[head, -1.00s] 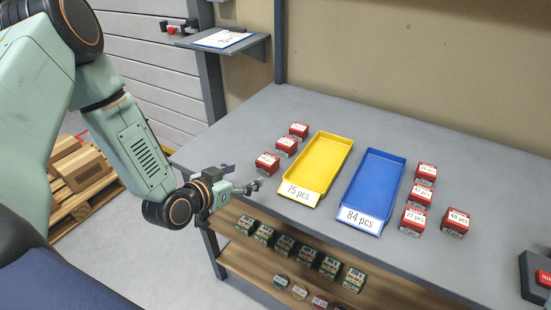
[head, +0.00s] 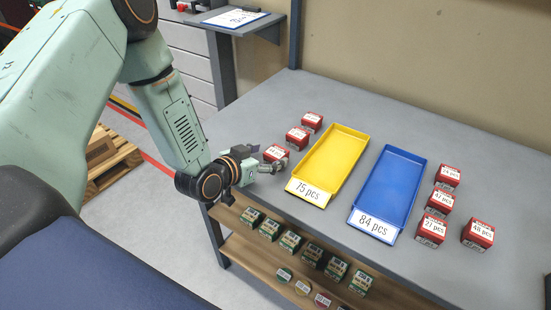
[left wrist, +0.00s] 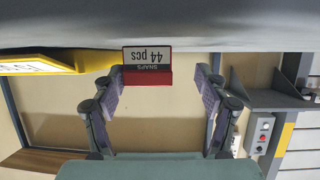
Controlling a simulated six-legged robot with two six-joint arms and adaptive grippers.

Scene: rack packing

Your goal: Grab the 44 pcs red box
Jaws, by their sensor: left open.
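The red 44 pcs box (left wrist: 147,66) shows upside down in the left wrist view, its label facing the camera, between and ahead of my spread fingers. My left gripper (left wrist: 160,84) is open with nothing held. In the head view my left gripper (head: 271,161) is at the table's front left edge, right at the nearest red box (head: 277,152) of the left row. It partly hides that box, and the label there is too small to read. My right gripper is not in view.
Two more red boxes (head: 297,138) stand behind it. A yellow tray (head: 336,165) marked 75 pcs is close on the right, then a blue tray (head: 393,185) marked 84 pcs. Several red boxes (head: 438,203) stand farther right. Green boxes (head: 290,241) sit on the shelf below.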

